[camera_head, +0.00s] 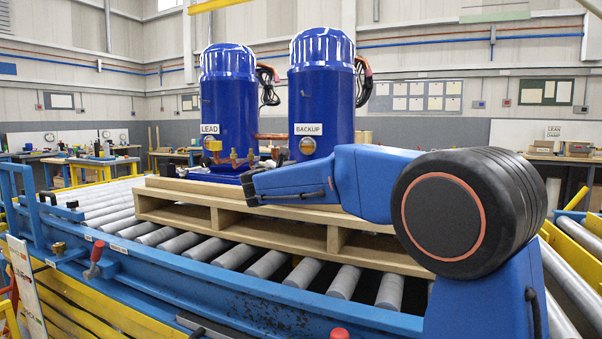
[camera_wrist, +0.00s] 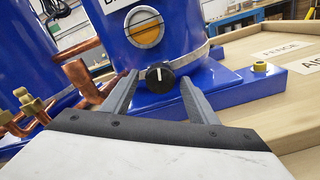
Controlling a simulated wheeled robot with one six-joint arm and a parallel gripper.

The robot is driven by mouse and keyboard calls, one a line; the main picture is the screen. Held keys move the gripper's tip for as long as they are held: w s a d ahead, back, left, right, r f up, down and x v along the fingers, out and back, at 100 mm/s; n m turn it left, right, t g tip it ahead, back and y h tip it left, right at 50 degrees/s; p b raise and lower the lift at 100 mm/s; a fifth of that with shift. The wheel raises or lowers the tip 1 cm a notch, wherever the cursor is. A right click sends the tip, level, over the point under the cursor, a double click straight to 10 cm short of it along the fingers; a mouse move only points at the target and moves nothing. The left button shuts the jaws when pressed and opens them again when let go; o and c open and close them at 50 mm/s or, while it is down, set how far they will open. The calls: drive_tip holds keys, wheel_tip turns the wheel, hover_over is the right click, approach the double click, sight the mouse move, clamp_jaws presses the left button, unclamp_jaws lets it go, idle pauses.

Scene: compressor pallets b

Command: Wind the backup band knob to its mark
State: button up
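The BACKUP compressor (camera_head: 322,100) is a blue cylinder at the right on the pallet. In the wrist view its lower body (camera_wrist: 178,30) carries a grey metal band (camera_wrist: 195,55). The black backup band knob (camera_wrist: 160,77) sits at the front of the band, with a white pointer line that looks roughly upright. I cannot make out a mark beside it. In the head view my arm hides the knob.
The LEAD compressor (camera_head: 228,95) stands to the left, with copper pipes (camera_wrist: 77,82) and brass fittings (camera_wrist: 30,104) close to my left finger. A brass-coloured bolt (camera_wrist: 260,66) is on the blue base at the right. The wooden pallet (camera_head: 185,205) rests on the roller conveyor (camera_head: 268,264).

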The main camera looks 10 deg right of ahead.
drive_tip(key=v, duration=1.7)
drive_tip(key=shift+s, duration=0.15)
